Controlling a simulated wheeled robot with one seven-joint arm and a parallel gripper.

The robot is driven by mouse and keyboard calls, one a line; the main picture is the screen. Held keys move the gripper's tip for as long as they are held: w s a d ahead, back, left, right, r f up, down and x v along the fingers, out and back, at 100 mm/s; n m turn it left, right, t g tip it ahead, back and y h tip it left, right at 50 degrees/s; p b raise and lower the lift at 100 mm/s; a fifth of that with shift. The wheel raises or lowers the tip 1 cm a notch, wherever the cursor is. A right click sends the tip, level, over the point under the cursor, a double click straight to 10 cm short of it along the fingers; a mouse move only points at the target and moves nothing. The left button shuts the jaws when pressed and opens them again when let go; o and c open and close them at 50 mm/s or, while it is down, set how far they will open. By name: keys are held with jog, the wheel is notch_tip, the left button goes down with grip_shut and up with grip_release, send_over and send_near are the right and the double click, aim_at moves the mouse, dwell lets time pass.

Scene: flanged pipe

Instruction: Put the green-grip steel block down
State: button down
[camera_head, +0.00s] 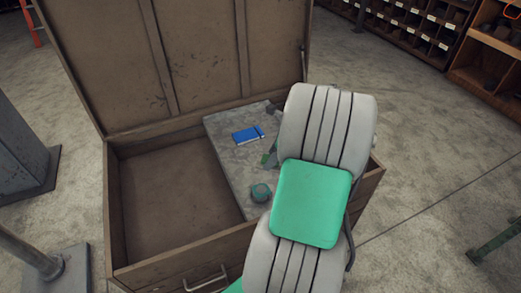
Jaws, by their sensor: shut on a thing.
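My grey-and-green arm (312,203) fills the right of the head view and hangs over the right side of an open wooden chest (178,268). My gripper is not visible; the arm hides that area. A small grey and green piece (269,159) shows at the arm's left edge, over the grey slab. It may be part of the green-grip steel block, but most of it is hidden. I cannot tell whether it touches the slab.
The grey slab (222,150) covers the chest's right part. On it are a blue block (248,134), a round dark-green piece (260,192) and a dark piece (272,108) at the back. The chest's left part is empty. The raised lid (200,55) stands behind.

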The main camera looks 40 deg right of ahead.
jog(key=shift+d+f+m, duration=0.15)
jog(key=shift+d+m, duration=0.45)
jog(key=shift+d, duration=0.35)
jog(key=w+d+f, duration=0.2)
jog(key=w+f, duration=0.1)
jog(key=w+d+f, duration=0.2)
jog(key=w+f, duration=0.1)
jog(key=w, duration=0.1)
jog(key=w+d+f+p, duration=0.1)
jog(key=w+f, duration=0.2)
jog(key=w, duration=0.1)
jog(key=shift+w+d+f, duration=0.1)
jog(key=shift+w+d, duration=0.1)
jog(key=shift+d, duration=0.2)
jog(key=shift+w+d+f+p, duration=0.15)
jog(key=shift+f+p, duration=0.2)
jog(key=shift+f, duration=1.4)
jog(key=c, duration=0.5)
grip_release()
jog(key=shift+f, duration=0.15)
